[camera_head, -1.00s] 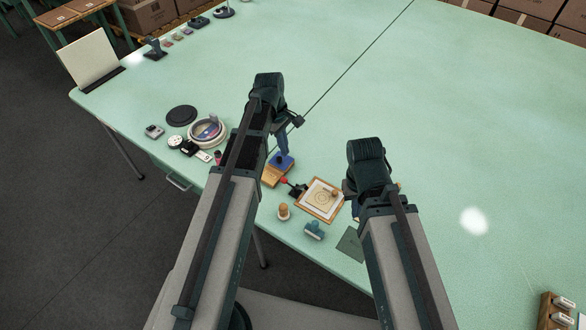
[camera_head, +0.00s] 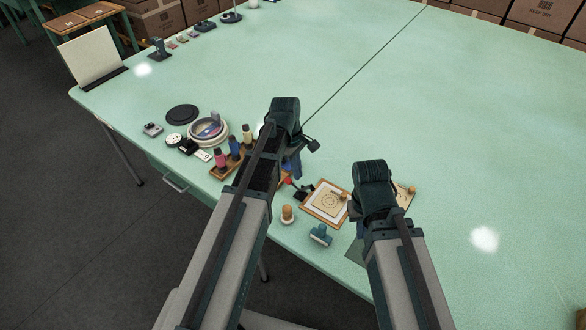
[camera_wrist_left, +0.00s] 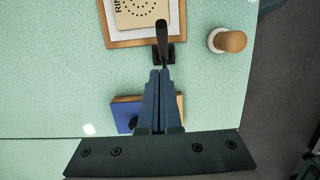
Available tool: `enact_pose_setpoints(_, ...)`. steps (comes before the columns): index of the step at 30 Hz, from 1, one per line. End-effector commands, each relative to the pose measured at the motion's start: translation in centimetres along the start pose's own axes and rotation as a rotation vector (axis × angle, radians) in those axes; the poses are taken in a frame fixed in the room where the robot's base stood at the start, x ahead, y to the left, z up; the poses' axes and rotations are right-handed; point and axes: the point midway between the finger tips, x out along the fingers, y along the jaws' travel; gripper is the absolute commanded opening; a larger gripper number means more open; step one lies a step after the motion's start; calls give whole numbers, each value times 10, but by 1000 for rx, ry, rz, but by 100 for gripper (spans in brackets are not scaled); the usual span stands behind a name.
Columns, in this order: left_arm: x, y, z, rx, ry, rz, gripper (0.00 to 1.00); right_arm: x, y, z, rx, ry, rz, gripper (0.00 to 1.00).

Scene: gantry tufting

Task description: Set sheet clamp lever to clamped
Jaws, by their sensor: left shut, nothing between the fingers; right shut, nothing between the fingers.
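The sheet clamp has a black base (camera_head: 304,192) at the left edge of a wooden board (camera_head: 326,204) with a printed sheet. Its lever ends in a red knob (camera_head: 288,181) and points away from the board. In the left wrist view the black clamp (camera_wrist_left: 163,52) stands at the board edge, its lever running under my fingertips; the knob is hidden there. My left gripper (camera_wrist_left: 160,74) is shut and empty, just above the lever; it also shows in the head view (camera_head: 294,168). My right gripper (camera_head: 356,212) is shut and empty beside the board's right side, mostly hidden by its arm.
A wooden-knobbed stamp (camera_head: 287,214) and a teal tool (camera_head: 320,235) lie in front of the board. A blue-topped block (camera_wrist_left: 126,114) sits under my left gripper. Colored bottles (camera_head: 234,146) and a round tin (camera_head: 208,131) stand left. The table's right is clear.

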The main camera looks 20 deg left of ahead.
Motion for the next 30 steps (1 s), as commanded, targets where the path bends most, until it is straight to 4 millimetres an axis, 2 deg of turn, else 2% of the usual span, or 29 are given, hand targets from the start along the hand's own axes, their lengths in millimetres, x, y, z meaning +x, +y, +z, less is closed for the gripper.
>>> enact_pose_setpoints(1, 11, -2, 7, 3, 0, 0, 0, 9, -1, -1, 0, 0, 0, 0)
enact_pose_setpoints(6, 18, -1, 18, 1, 0, 0, 0, 15, -1, -1, 0, 0, 0, 0)
enact_pose_setpoints(30, 20, -1, 25, 0, 77, -2, 0, 13, -1, -1, 0, 0, 0, 0)
